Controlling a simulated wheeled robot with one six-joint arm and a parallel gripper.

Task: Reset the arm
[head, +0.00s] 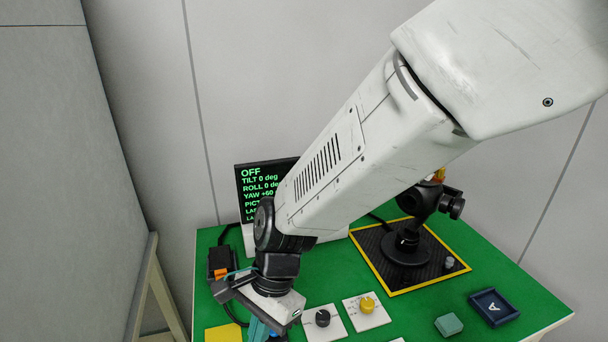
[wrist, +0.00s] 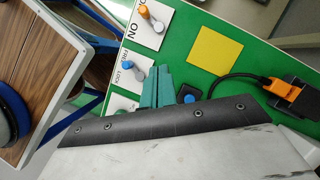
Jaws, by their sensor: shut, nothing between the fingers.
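My arm reaches from the upper right down to the left side of the green table (head: 480,250) in the head view. My gripper (head: 260,331) is low at the table's front left, at the bottom edge of the picture. In the wrist view my gripper's teal fingers (wrist: 156,88) are together with nothing between them. They hang over the green surface beside a blue knob (wrist: 188,97) and a FREE/LOCK switch (wrist: 133,73). Whether the fingertips touch anything is unclear.
A screen (head: 262,180) reads OFF, partly hidden by my arm. A dark gimbal (head: 405,245) stands on a yellow-edged black mat (head: 440,277). Black (head: 322,318) and yellow knobs (head: 367,304), a teal block (head: 449,325) and a blue tray (head: 494,307) are at the front. A wall is at left.

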